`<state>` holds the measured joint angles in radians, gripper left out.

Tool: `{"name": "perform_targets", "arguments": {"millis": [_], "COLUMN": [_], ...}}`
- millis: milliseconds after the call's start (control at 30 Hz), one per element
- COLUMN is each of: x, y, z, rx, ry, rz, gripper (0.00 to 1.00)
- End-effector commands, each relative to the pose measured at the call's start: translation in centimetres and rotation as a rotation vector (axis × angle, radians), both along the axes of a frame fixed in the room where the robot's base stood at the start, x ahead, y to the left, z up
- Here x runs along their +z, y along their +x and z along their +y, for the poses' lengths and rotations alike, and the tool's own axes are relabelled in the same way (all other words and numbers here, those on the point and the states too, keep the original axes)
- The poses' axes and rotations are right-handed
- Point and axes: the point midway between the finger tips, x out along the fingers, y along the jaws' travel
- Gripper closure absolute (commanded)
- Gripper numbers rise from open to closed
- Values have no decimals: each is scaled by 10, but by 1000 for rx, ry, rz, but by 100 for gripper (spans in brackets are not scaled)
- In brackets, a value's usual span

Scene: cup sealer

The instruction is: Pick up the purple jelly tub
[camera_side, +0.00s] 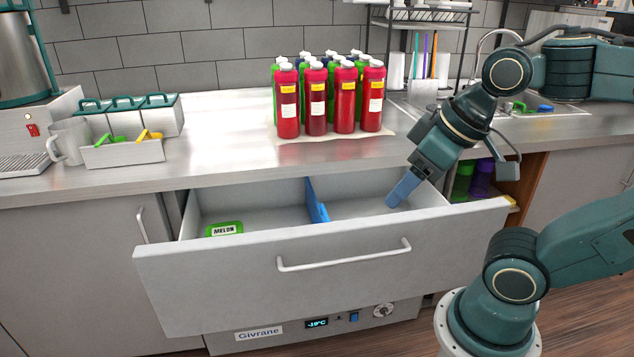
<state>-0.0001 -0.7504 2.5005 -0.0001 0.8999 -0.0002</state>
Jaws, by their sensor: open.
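My gripper (398,194) has blue fingers and reaches down into the right compartment of the open drawer (330,255). It is open, and I see nothing between its fingers. No purple tub shows in the drawer. A green tub labelled MELON (224,229) lies in the drawer's left compartment. A purple container (481,178) stands on the open shelf right of the drawer, beside a green container (462,182); I cannot tell whether it is the jelly tub. The front part of the right compartment's floor is hidden by the drawer front.
A blue divider (317,201) splits the drawer. Red bottles (344,98) stand in rows on the counter (215,130) behind it. A caddy with lidded bins (125,135) and a metal jug (70,142) are at left. The counter between caddy and bottles is clear.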

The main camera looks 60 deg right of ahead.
Motion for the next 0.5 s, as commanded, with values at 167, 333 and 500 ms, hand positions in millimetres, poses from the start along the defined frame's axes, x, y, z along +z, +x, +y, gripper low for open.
{"name": "perform_targets", "arguments": {"millis": [167,333,500], "x": [0,2,7], "y": [1,6,24], "z": [0,0,0], "rx": [-1,-19,-73], "ry": [0,11,45], "rz": [0,8,32], "gripper": [37,37,37]}}
